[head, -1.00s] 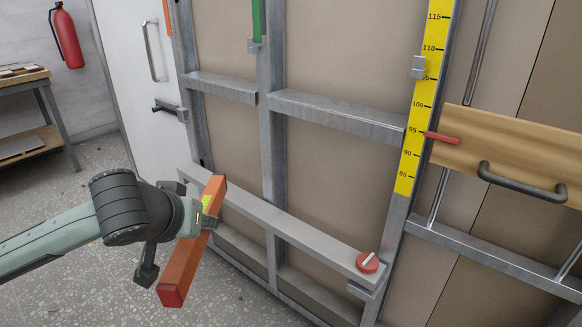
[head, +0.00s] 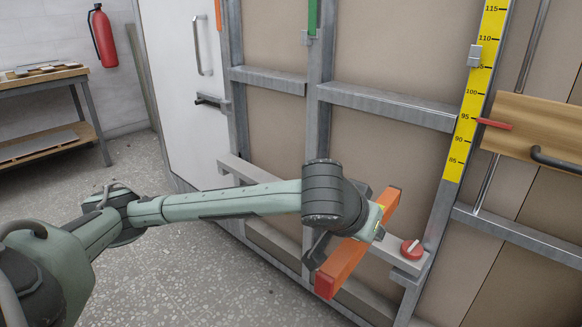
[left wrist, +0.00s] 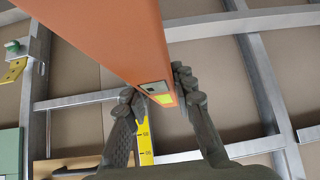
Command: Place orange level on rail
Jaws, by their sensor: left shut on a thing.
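The orange level (head: 347,260), a long bar with red end caps and a yellow-green vial window, is held by my left gripper (head: 376,222). It slants across the front of the grey rail (head: 391,248) near the rail's right end, close to the red knob (head: 411,249). Whether it touches the rail cannot be told. In the left wrist view the fingers of my left gripper (left wrist: 160,94) close on both sides of the level (left wrist: 105,28) near its vial window. My right gripper is not in view.
A yellow measuring scale (head: 476,90) runs up the metal frame at right. A wooden board (head: 535,125) with a dark handle is beside it. A workbench (head: 45,85) and fire extinguisher (head: 102,38) are at left. The speckled floor is open there.

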